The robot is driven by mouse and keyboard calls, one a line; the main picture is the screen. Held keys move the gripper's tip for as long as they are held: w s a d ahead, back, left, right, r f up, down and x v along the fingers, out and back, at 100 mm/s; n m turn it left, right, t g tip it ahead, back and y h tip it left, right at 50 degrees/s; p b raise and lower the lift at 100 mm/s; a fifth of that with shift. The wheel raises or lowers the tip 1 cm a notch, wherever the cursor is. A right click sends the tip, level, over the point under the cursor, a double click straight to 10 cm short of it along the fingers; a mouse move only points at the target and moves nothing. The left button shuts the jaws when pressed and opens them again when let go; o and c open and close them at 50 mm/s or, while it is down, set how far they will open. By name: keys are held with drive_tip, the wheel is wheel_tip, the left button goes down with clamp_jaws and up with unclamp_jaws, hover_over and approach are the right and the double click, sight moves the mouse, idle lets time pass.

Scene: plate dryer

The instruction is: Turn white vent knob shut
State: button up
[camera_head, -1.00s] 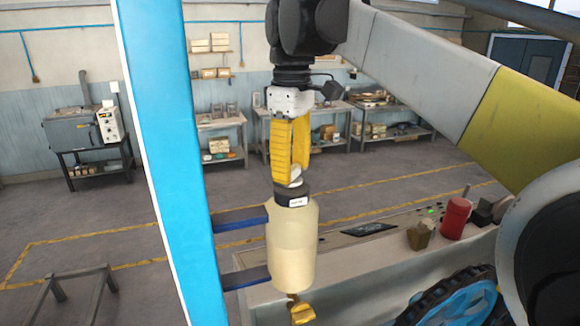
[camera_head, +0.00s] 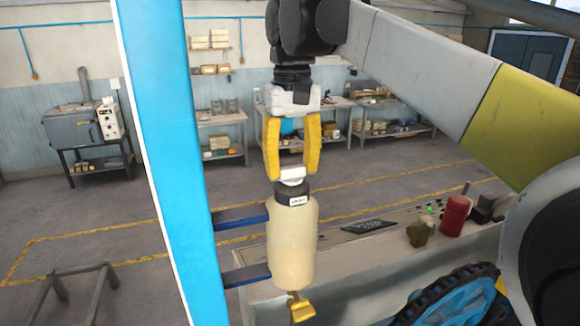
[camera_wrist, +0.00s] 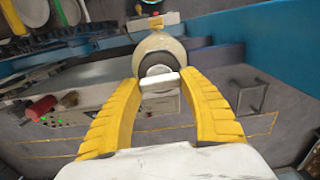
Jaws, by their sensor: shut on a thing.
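The white vent knob (camera_head: 292,175) is a small bar on top of a dark cap (camera_head: 292,192) with a white label. The cap sits on an upright cream bottle (camera_head: 292,240). My gripper (camera_head: 291,174) hangs straight down over the bottle, its two yellow fingers shut on the knob from left and right. The wrist view also shows the knob (camera_wrist: 160,82) between the fingertips, with its bar lying across the picture. The fingertips hide its ends. A brass valve (camera_head: 300,308) hangs under the bottle.
Two dark blue brackets (camera_head: 243,216) run from a bright blue post (camera_head: 165,150) to the bottle. Right of it is a grey console (camera_head: 350,245) with a red canister (camera_head: 455,216) and a small brownish container (camera_head: 418,234). Workbenches stand far back.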

sight(292, 167)
idle(0.4)
drive_tip(key=o, duration=1.2)
wheel_tip(292, 167, up, 12)
